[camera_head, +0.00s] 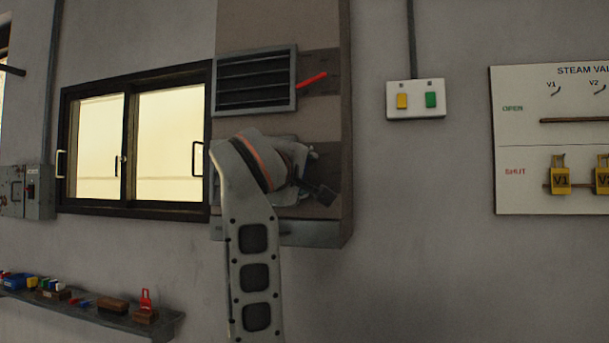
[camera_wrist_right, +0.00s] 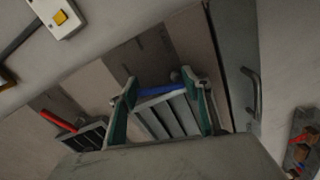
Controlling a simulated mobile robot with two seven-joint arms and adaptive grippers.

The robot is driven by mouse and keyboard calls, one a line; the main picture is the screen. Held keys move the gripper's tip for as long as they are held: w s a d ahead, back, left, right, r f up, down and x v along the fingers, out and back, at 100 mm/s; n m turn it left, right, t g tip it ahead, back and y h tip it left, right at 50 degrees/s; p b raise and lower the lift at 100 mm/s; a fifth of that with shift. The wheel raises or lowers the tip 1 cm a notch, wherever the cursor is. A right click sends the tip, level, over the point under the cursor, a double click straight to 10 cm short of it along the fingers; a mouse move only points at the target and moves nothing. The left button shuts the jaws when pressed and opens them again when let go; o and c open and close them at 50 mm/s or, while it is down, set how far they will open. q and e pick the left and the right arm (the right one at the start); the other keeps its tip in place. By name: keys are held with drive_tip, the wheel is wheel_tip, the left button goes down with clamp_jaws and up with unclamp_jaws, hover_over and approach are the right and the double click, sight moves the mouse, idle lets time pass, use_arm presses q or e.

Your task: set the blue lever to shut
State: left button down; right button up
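The blue lever (camera_wrist_right: 160,91) shows in the right wrist view as a short bar across the top edge of a grey louvred vent (camera_wrist_right: 168,115). My right gripper (camera_wrist_right: 160,78) is open, with one finger at each end of the bar. I cannot tell whether the fingers touch it. In the head view my right arm rises in front of the wall panel and hides the blue lever and most of its vent. My left gripper is in neither view.
Another louvred vent (camera_head: 255,82) with a red lever (camera_head: 312,79) sits above my right gripper. A switch box (camera_head: 416,115) and a steam valve board (camera_head: 550,135) are to the right. A window (camera_head: 137,142) and a cluttered shelf (camera_head: 120,320) are left.

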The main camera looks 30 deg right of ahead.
drive_tip(key=shift+w+a+r+n, duration=0.1)
drive_tip(key=shift+w+r+n, duration=0.05)
drive_tip(key=shift+n, duration=0.6)
drive_tip(key=shift+w+a+r+n, duration=0.1)
drive_tip(key=shift+n, duration=0.65)
drive_tip(key=o, duration=0.8)
drive_tip(key=shift+o, duration=0.2)
